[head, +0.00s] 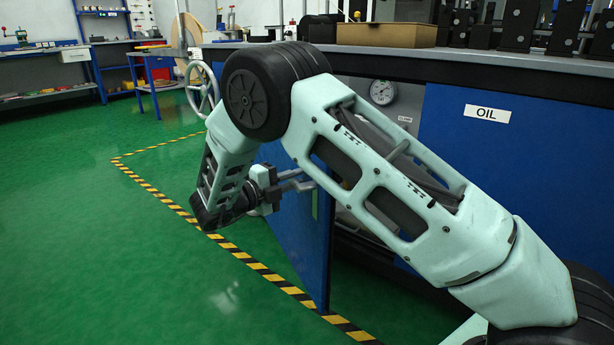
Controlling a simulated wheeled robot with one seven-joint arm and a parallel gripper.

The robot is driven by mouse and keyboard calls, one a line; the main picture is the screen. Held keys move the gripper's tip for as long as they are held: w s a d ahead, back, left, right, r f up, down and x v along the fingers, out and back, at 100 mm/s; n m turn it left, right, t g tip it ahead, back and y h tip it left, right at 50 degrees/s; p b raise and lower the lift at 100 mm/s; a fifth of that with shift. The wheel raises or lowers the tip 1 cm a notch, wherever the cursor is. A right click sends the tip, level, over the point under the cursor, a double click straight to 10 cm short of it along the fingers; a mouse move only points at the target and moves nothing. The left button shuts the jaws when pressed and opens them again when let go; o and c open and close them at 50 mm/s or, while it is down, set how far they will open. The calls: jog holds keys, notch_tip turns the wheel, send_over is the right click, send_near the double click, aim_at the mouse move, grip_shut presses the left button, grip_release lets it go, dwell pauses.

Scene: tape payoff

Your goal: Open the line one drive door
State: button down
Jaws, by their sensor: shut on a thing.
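The blue drive door (302,245) stands swung out from the front of the blue cabinet, with a dark opening behind it. My gripper (292,182) is at the upper part of the door and is shut on the door's handle (307,184). My arm crosses in front of the opening and hides part of the door and most of the inside. A round white gauge (382,92) shows inside the opening. Any label naming the door is not visible.
A blue panel marked OIL (487,113) is to the right of the opening. A handwheel (202,90) is at the cabinet's left end. A cardboard box (386,34) sits on top. Yellow-black floor tape (245,258) runs by the door. The green floor at left is clear.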

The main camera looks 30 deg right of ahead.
jog(key=shift+a, duration=0.3)
jog(key=shift+s+f, duration=0.1)
jog(key=c, duration=1.4)
grip_release()
jog(key=s+a+p, duration=0.2)
jog(key=a+p, duration=0.3)
jog(key=a, duration=1.2)
jog(key=shift+a, duration=0.15)
jog(key=shift+s, duration=0.1)
jog(key=shift+c, duration=0.3)
